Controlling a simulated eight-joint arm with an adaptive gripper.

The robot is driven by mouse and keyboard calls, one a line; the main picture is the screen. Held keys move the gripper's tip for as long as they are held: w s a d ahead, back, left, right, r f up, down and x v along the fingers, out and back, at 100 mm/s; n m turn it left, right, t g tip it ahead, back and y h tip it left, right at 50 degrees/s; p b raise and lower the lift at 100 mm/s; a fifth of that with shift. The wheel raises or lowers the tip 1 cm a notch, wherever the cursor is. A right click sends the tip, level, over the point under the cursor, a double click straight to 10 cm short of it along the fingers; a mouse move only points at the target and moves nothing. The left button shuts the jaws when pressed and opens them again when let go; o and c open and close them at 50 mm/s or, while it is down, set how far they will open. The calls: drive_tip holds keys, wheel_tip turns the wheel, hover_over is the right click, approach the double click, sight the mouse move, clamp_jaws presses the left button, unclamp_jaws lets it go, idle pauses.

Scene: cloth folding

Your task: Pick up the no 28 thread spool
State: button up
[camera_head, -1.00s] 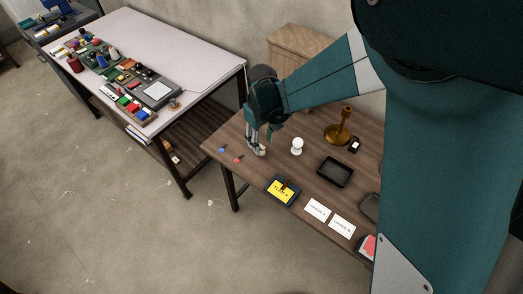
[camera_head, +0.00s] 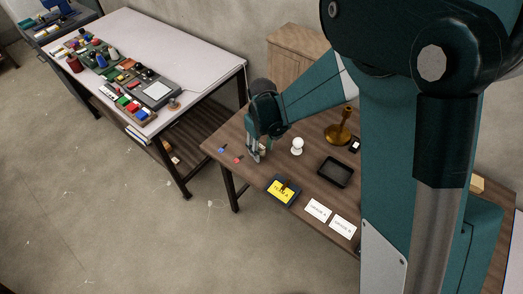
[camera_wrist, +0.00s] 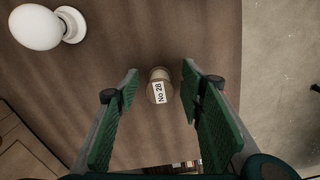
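The no 28 thread spool (camera_wrist: 160,84) shows in the wrist view as a small tan cylinder with a white "No 28" label. It stands on the brown table between the two green finger pads of my gripper (camera_wrist: 160,105), towards their far ends. The fingers are spread, with a gap on both sides of the spool. In the head view my gripper (camera_head: 253,155) points down at the left part of the brown table. The spool is mostly hidden by the fingers there.
A white rounded object (camera_head: 297,146) stands right of my gripper. Small blue (camera_head: 221,149) and red (camera_head: 238,160) items lie left.

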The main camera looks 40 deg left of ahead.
sight(262, 147)
drive_tip(key=c, duration=0.9)
drive_tip(key=shift+r, duration=0.1)
drive_tip(key=shift+r+p, duration=0.55)
drive_tip(key=shift+r, duration=4.35)
